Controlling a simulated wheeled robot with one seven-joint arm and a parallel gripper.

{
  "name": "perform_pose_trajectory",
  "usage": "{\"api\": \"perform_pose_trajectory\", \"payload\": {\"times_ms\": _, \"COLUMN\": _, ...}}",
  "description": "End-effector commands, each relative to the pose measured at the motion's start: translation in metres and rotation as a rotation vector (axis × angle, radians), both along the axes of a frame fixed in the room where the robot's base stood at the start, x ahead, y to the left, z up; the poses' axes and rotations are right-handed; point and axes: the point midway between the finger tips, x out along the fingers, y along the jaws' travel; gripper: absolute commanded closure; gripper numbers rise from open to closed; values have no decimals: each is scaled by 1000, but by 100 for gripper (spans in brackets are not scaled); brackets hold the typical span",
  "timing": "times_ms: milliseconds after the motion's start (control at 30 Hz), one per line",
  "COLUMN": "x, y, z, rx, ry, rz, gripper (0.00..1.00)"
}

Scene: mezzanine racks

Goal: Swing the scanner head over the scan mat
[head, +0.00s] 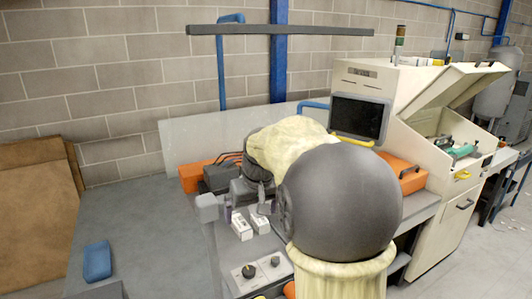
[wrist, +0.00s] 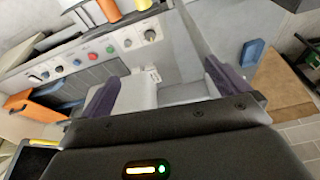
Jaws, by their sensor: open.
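A light grey rounded block (head: 207,203) on a slim grey arm stands over the bench left of my gripper; it looks like the scanner head, but I cannot be sure. My gripper (head: 245,205) points down beside it in the head view, partly hidden by my own arm. In the wrist view my gripper (wrist: 162,88) has its two purple fingers wide apart. Pale block shapes (wrist: 142,95) show in the gap, and no grip on them shows. I cannot make out the scan mat clearly in either view.
Small white boxes (head: 242,226) sit near the gripper, with a knobbed panel (head: 258,271) in front. A blue item (head: 97,261) lies on the otherwise clear left bench. An orange case (head: 195,178) is behind; a cream machine with a screen (head: 359,117) stands right.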

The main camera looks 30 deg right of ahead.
Motion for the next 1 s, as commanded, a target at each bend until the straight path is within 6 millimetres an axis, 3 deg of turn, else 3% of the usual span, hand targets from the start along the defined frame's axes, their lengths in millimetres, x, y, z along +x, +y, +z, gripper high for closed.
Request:
{"api": "perform_pose_trajectory", "payload": {"times_ms": 33, "x": 10, "y": -11, "z": 24, "rx": -1, "ry": -13, "rz": -3, "gripper": 0}}
{"api": "perform_pose_trajectory", "payload": {"times_ms": 200, "x": 31, "y": -40, "z": 82, "rx": 0, "ry": -39, "rz": 9, "gripper": 0}}
{"api": "perform_pose_trajectory", "payload": {"times_ms": 400, "x": 41, "y": -73, "z": 156, "rx": -11, "ry": -73, "rz": 40, "gripper": 0}}
{"api": "perform_pose_trajectory", "payload": {"times_ms": 500, "x": 41, "y": -84, "z": 184, "rx": -17, "ry": -85, "rz": 60, "gripper": 0}}
{"api": "perform_pose_trajectory", "payload": {"times_ms": 667, "x": 38, "y": -91, "z": 204, "rx": -25, "ry": -91, "rz": 77, "gripper": 0}}
{"api": "perform_pose_trajectory", "payload": {"times_ms": 1000, "x": 38, "y": -91, "z": 204, "rx": -25, "ry": -91, "rz": 80, "gripper": 0}}
